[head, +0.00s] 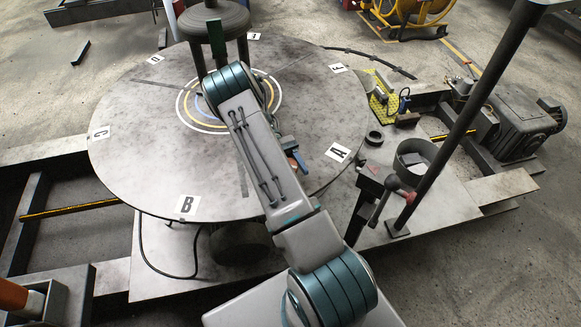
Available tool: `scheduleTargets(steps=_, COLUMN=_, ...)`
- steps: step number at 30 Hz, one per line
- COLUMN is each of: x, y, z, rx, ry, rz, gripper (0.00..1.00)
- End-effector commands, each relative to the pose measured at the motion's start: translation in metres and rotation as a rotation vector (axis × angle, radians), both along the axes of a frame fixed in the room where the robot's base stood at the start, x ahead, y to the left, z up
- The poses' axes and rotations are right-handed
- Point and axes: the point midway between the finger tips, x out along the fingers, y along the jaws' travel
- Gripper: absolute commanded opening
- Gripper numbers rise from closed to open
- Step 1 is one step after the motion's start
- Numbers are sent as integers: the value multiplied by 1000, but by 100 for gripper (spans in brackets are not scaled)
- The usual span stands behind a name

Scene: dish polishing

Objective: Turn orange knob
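No part clearly reads as an orange knob. I cannot tell what these two belong to. An orange cylinder (12,294) sits in a grey metal holder at the lower left, cut by the frame edge. A lever with a red end (391,182) stands right of the disc. My arm reaches up across the disc and covers part of it. My gripper is not seen; it may be hidden behind the arm.
The disc carries letter labels, including A (338,152) and B (186,204). A dark slanted post (455,135) rises at the right, near a ring-shaped part (415,160) and a grey motor (515,120). A dark round fixture (215,22) stands over the disc's far side.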

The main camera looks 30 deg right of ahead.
Motion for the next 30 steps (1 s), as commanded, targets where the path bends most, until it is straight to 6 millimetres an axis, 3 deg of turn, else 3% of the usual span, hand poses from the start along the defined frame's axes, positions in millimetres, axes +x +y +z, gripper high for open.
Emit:
scheduleTargets(steps=10, x=0, y=0, z=1, rx=-1, ry=0, rz=-2, gripper=31)
scheduleTargets(steps=11, x=0, y=0, z=1, rx=-1, ry=0, rz=-2, gripper=62)
scheduleTargets(steps=12, x=0, y=0, z=1, rx=-1, ry=0, rz=-2, gripper=73)
scheduleTargets(steps=13, x=0, y=0, z=1, rx=-1, ry=0, rz=-2, gripper=76)
scheduleTargets(steps=23, x=0, y=0, z=3, rx=-1, ry=0, rz=-1, gripper=76)
scheduleTargets(steps=30, x=0, y=0, z=28, rx=-2, ry=0, rz=-1, gripper=76)
